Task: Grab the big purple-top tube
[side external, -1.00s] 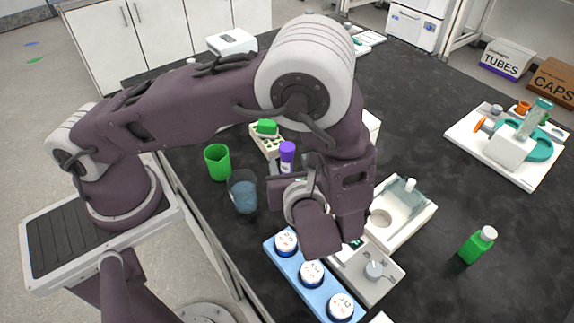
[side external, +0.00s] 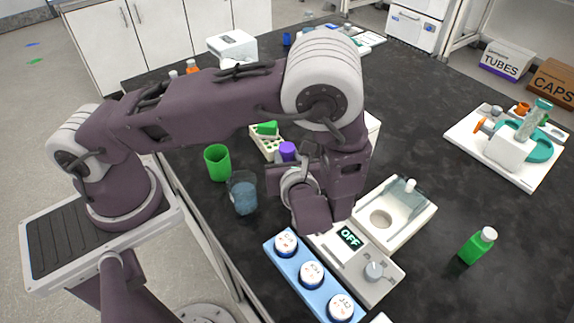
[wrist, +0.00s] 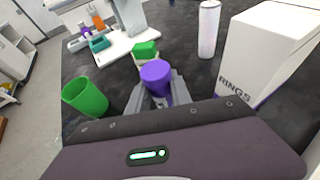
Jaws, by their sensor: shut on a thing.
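The big purple-top tube shows its purple cap (side external: 287,150) in the side view, just above my gripper (side external: 284,176). In the wrist view the purple cap (wrist: 156,80) stands between the fingers of my gripper (wrist: 158,98), which are shut on the tube. The tube body below the cap is mostly hidden by the gripper. I cannot tell whether its lower end touches the table. A rack (side external: 266,146) with a green-capped item (side external: 267,128) is just behind it.
A green cup (side external: 217,162) and a clear beaker with blue liquid (side external: 244,193) stand to the left of my gripper. A blue rack with white-capped bottles (side external: 297,272) and a device reading OFF (side external: 362,262) lie in front. A white box (wrist: 270,50) is close on the right in the wrist view.

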